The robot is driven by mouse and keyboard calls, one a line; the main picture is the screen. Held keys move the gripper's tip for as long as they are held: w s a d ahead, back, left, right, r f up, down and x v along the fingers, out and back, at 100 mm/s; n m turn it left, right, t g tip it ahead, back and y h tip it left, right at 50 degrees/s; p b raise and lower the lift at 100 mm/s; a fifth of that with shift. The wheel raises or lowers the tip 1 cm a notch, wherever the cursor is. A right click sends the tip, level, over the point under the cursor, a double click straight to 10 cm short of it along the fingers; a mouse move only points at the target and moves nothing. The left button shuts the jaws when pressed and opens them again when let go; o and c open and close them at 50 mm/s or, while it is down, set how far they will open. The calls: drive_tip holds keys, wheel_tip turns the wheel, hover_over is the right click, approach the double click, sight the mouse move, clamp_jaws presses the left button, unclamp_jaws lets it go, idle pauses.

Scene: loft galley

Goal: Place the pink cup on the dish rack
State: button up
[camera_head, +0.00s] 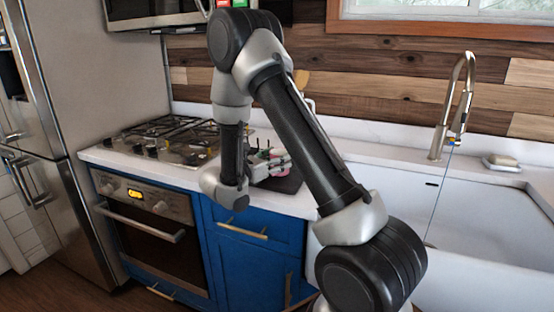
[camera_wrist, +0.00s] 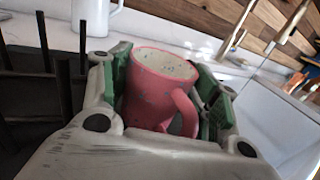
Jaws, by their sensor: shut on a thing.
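The pink speckled cup (camera_wrist: 150,92) is between the green-padded fingers of my gripper (camera_wrist: 165,80) in the wrist view. Its pale inside faces up and its handle is toward the lower right. My gripper is shut on the cup. In the head view, only a small pink part of the cup (camera_head: 279,172) shows beside my gripper (camera_head: 268,163). The dark dish rack (camera_head: 290,185) is on the counter by the gripper, largely hidden by my arm. Its dark upright posts (camera_wrist: 63,88) stand left of the cup in the wrist view. I cannot tell whether the cup touches the rack.
A gas stove (camera_head: 165,140) lies left of the rack on the white counter. The sink (camera_head: 400,185) with a tall faucet (camera_head: 452,105) is to the right. A white vessel (camera_wrist: 92,15) stands behind the rack. A soap dish (camera_head: 501,163) is right of the faucet.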

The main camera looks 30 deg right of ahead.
drive_tip(key=o, duration=1)
drive_tip(key=shift+f, duration=0.1)
drive_tip(key=shift+c, duration=0.2)
drive_tip(key=v, duration=1.1)
drive_tip(key=shift+s+a, duration=0.1)
drive_tip(key=shift+a, duration=0.15)
drive_tip(key=s+d+r+m+g+y, duration=0.4)
drive_tip(key=s+d+r+m, duration=0.15)
drive_tip(key=s, duration=0.25)
drive_tip(key=s+d+r+m+g+y, duration=0.3)
drive_tip(key=s+d+r+m+g, duration=0.15)
drive_tip(key=s+m, duration=0.3)
drive_tip(key=s+a+r+m+t+y, duration=0.3)
drive_tip(key=s+a+m+t+y, duration=0.2)
drive_tip(key=s+m+t+y, duration=0.3)
drive_tip(key=s+y, duration=0.2)
drive_tip(key=s, duration=0.2)
drive_tip(key=shift+a+m, duration=0.15)
drive_tip(key=shift+m, duration=0.15)
